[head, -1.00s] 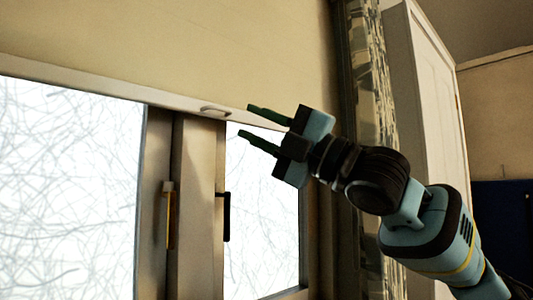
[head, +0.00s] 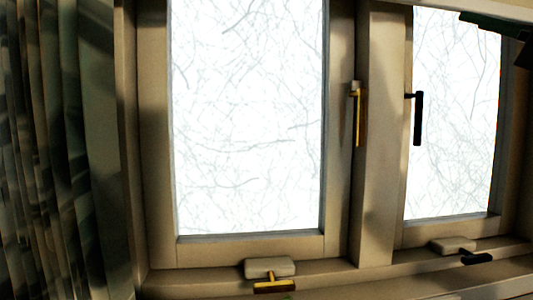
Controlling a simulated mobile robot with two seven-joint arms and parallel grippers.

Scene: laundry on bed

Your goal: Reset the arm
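My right gripper (head: 485,21) shows only in part at the top right corner of the head view. One dark green finger points left in front of the right window pane, with a dark piece of the gripper at the right edge. The other finger is not visible, so I cannot tell its opening. No object shows at the visible finger. My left gripper cannot be made out. A tiny green sliver (head: 287,296) shows at the bottom edge, too small to identify.
A window with a large left pane (head: 248,115) and a narrower right pane (head: 455,125) fills the view. A yellow handle (head: 357,115) and a black handle (head: 418,118) sit by the middle post. Latches (head: 270,270) are on the sill. A patterned curtain (head: 50,150) hangs left.

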